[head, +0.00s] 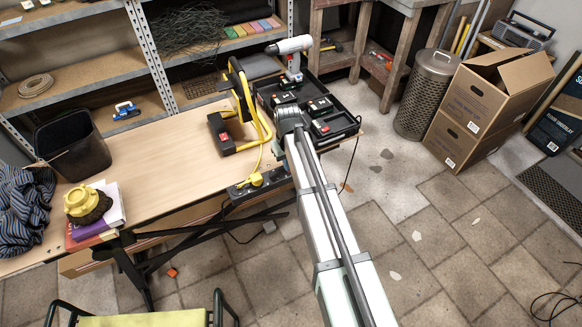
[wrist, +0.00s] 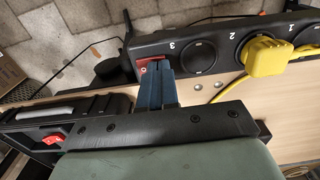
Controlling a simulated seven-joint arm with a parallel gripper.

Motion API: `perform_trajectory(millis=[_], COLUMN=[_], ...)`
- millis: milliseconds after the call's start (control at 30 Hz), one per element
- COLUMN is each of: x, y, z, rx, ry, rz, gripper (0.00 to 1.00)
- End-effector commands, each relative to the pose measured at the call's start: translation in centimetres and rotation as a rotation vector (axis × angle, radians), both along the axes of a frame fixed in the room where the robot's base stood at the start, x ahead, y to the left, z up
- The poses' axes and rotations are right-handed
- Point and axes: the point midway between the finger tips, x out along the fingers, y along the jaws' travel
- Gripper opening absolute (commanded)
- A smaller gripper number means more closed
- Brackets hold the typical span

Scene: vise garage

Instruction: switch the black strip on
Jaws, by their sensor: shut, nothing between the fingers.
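The black strip (wrist: 225,55) runs across the top of the wrist view, with round sockets numbered 3, 2 and 1. A yellow plug (wrist: 268,56) sits in socket 2. A red rocker switch (wrist: 142,78) is at the strip's left end. My gripper (wrist: 160,68) is shut and empty, its blue fingertips at the switch and covering part of it. I cannot tell whether they press on it. In the head view the strip (head: 240,193) lies along the bench's front edge with the yellow plug on it; my arm hides the fingers.
The bench (head: 160,165) has free room at its middle. A yellow cable reel (head: 245,100) and a black tray (head: 345,125) with red-switched items stand close behind the strip. A yellow cable (wrist: 215,92) runs from the plug beside my fingers.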

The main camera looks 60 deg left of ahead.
Motion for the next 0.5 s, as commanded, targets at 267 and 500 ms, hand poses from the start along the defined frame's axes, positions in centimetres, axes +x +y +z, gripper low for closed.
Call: perform_trajectory(millis=[267,500], x=[0.00,0.01], y=[-0.01,0.00], z=[-0.22,0.69], rx=[0.000,0.000], ry=[0.000,0.000], rz=[0.000,0.000], gripper=[0.00,0.00])
